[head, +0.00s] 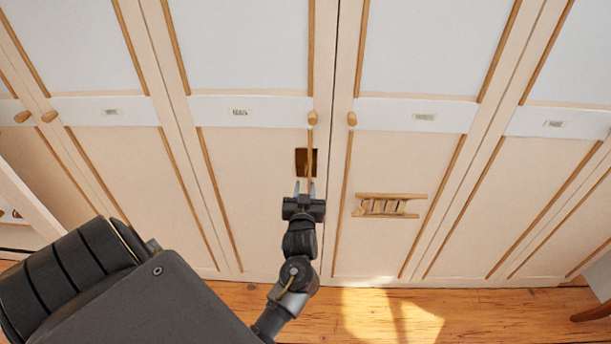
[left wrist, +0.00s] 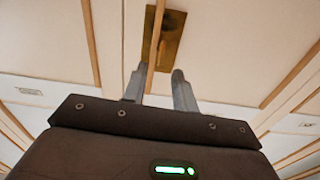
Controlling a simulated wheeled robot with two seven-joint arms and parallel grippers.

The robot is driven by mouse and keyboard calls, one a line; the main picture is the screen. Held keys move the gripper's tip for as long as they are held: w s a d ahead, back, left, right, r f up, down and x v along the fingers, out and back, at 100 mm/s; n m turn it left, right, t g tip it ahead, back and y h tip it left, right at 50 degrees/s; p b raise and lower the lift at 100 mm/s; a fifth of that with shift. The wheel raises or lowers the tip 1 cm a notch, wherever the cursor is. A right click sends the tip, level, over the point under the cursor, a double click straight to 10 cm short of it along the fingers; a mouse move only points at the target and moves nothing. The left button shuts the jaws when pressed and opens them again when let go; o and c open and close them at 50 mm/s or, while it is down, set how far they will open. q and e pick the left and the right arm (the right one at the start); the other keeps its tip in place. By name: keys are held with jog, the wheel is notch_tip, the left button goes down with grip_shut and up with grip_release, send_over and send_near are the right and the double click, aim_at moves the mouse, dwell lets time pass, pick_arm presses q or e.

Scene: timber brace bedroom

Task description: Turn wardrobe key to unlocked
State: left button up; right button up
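The wardrobe (head: 256,170) is a wall of pale doors with thin wooden strips. A dark bronze lock plate (head: 306,162) sits on the lower panel of a middle door, just left of the centre seam. The plate also shows at the top of the left wrist view (left wrist: 174,44), with a wooden strip running over it. I cannot make out a separate key. My left gripper (head: 305,187) is open just below the plate, fingers pointing up at it. In the left wrist view its two fingers (left wrist: 159,83) are apart with nothing between them. My right gripper is not in view.
Wooden knobs (head: 312,118) sit above the plate on the doors. A small ladder-like wooden piece (head: 390,205) is on the door to the right. The wooden floor (head: 400,315) is clear in front. A piece of furniture stands at the lower right edge.

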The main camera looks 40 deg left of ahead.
aim_at(306, 169)
pick_arm(q)
jog(key=x, duration=0.5)
jog(key=shift+w+a+p, duration=0.2)
jog(key=shift+w+p, duration=0.05)
jog(key=shift+p, duration=0.05)
jog(key=shift+c, duration=0.5)
grip_shut()
